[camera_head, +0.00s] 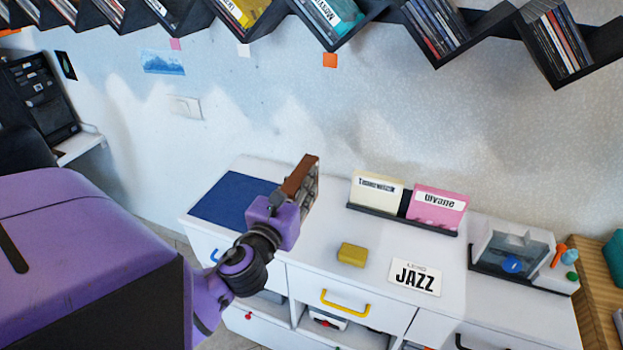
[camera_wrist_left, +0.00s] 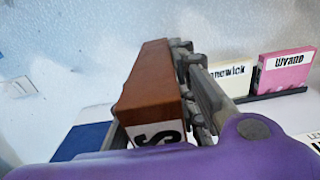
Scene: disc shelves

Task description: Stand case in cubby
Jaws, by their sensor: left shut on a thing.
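My left gripper (camera_head: 310,186) is shut on a brown case (camera_head: 299,176), held above the white cabinet. In the left wrist view the brown case (camera_wrist_left: 150,78) stands out from the gripper fingers (camera_wrist_left: 195,85), with a white label and dark lettering on its near end. Dark zigzag shelf cubbies (camera_head: 352,40) run along the wall at the top; several hold cases, including a yellow one (camera_head: 245,10) and a teal one (camera_head: 340,15). The upper parts of the cubbies are cut off by the picture edge. My right gripper is out of view.
On the white cabinet (camera_head: 330,270) are a blue mat (camera_head: 232,197), a yellow block (camera_head: 352,254), a JAZZ card (camera_head: 414,277) and a dark rack (camera_head: 400,217) with cream (camera_head: 376,192) and pink (camera_head: 436,206) cases. A clear-fronted box (camera_head: 512,252) stands at right.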

